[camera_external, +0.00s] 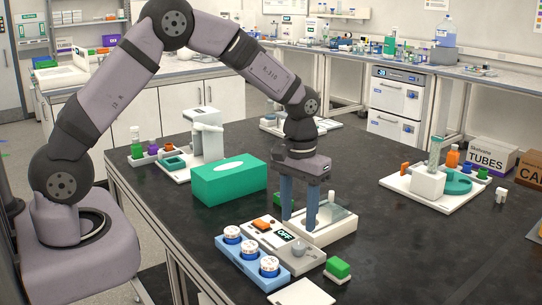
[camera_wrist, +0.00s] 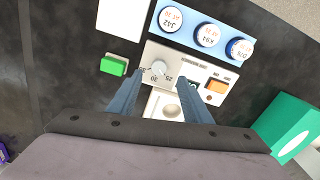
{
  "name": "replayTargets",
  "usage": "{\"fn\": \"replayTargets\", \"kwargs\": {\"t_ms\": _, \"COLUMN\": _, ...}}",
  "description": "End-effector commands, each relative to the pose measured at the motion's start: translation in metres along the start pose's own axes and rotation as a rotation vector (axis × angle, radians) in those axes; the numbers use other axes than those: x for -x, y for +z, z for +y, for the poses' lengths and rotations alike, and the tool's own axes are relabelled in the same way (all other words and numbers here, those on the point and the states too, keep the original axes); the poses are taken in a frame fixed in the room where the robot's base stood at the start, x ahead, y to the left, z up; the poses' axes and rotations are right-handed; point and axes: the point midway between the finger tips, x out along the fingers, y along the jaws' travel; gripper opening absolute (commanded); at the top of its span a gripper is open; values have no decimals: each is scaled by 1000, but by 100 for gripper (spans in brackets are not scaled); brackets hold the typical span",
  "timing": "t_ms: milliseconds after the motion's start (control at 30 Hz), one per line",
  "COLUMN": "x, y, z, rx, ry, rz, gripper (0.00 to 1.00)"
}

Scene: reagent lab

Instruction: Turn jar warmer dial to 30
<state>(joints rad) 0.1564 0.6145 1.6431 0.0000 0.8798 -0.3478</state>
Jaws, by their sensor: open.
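The jar warmer (camera_external: 277,243) is a beige panel with a grey round dial (camera_external: 299,249), an orange switch (camera_external: 262,224) and a small display (camera_external: 286,236) that reads OFF. In the wrist view the dial (camera_wrist: 161,67) has the marks 20, 25 and 30 near it; its exact pointing is too small to tell. My gripper (camera_external: 299,222) points down above the warmer's back part. It is open and empty, with its blue fingers apart. In the wrist view the gripper (camera_wrist: 160,78) has a fingertip on either side of the dial, and the right finger partly covers the display.
A blue rack (camera_external: 236,257) with three white-lidded jars lies along the warmer. A green block (camera_external: 338,267) on a white base and a white plate (camera_external: 302,292) are nearby. A green tissue box (camera_external: 229,181) stands behind.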

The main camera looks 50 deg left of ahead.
Motion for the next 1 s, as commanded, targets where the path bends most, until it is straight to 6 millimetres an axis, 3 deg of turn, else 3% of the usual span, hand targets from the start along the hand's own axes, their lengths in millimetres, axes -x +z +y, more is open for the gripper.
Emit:
{"fn": "replayTargets", "kwargs": {"t_ms": 367, "x": -9, "y": -2, "z": 2, "rx": 5, "ry": -3, "rz": -7, "gripper": 45}}
{"fn": "replayTargets", "kwargs": {"t_ms": 700, "x": -51, "y": -1, "z": 2, "rx": 4, "ry": -3, "rz": -8, "gripper": 45}}
{"fn": "replayTargets", "kwargs": {"t_ms": 1000, "x": -72, "y": -2, "z": 2, "rx": 4, "ry": -2, "rz": -4, "gripper": 45}}
